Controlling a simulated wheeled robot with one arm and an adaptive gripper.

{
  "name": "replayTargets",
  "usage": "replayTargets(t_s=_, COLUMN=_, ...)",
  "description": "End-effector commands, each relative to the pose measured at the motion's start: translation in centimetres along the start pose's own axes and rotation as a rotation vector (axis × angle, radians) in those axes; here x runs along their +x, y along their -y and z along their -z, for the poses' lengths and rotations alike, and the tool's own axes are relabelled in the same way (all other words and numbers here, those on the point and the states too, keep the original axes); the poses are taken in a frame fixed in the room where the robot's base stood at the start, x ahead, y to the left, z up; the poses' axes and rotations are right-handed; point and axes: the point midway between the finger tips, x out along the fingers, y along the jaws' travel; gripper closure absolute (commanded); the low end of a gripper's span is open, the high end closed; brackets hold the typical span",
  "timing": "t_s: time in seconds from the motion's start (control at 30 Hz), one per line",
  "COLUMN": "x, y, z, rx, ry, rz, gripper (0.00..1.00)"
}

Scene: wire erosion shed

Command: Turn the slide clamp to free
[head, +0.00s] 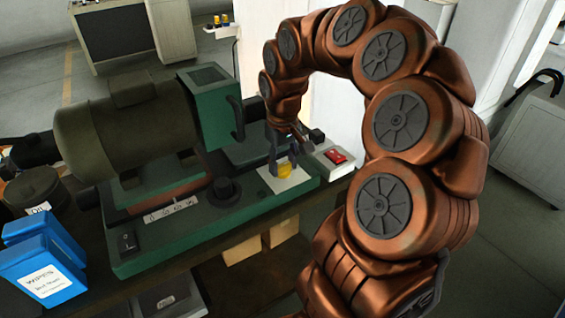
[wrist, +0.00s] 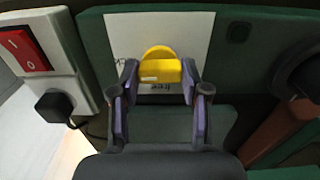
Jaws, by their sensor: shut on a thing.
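The slide clamp is a yellow knob (head: 285,171) on a white plate (head: 299,181) at the right end of the green machine base. In the wrist view the yellow knob (wrist: 160,70) has a raised bar across a round disc, on the white label plate (wrist: 195,35). My gripper (head: 283,164) reaches down to it from above. In the wrist view the fingers of my gripper (wrist: 160,76) are shut on the knob's bar, one at each end. Small print shows by the knob, too small to read surely; the fingers hide part of the plate.
A switch box with a red rocker (head: 336,156) stands right beside the plate, with a black plug (wrist: 53,107) below it in the wrist view. A green machine head (head: 209,105) and motor (head: 120,130) stand left. Blue wipes boxes (head: 45,265) sit at the front left.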

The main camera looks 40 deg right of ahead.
Motion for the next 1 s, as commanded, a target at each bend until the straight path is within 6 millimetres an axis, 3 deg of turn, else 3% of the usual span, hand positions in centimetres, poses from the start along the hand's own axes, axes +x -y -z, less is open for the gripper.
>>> replayTargets(t_s=0.27, x=0.25, y=0.05, z=0.01, rx=-0.144, ry=0.000, rz=0.000, gripper=0.89)
replayTargets(t_s=1.0, x=0.06, y=0.09, z=0.02, rx=-0.836, ry=-0.001, rz=0.001, gripper=0.89)
